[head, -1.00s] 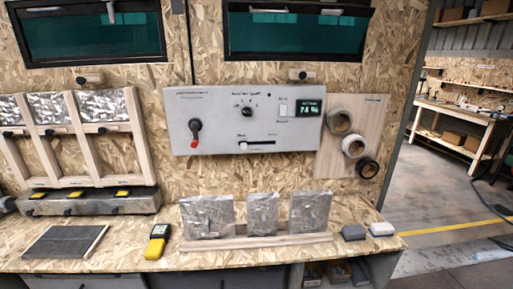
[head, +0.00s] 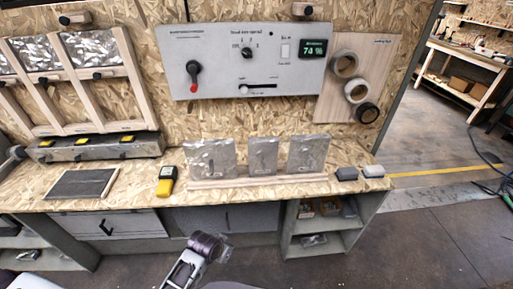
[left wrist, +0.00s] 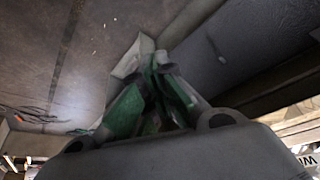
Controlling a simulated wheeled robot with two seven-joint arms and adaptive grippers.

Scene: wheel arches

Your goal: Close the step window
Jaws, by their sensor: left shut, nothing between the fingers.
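No window that I can identify as the step window is in the head view now. My left gripper (left wrist: 160,72) shows in the left wrist view, with its fingers drawn together and nothing seen between them. It is blurred, with dark and green surfaces around it. At the bottom of the head view, a grey arm link with a dark joint is mine; I cannot tell which arm it belongs to. My right gripper is not in view.
A workbench (head: 250,202) runs along the wall with wrapped slabs (head: 263,156), a yellow meter (head: 167,181) and a dark mat (head: 82,184) on it. A grey control panel (head: 215,66) reads 74 %. Open floor (head: 430,240) lies to the right.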

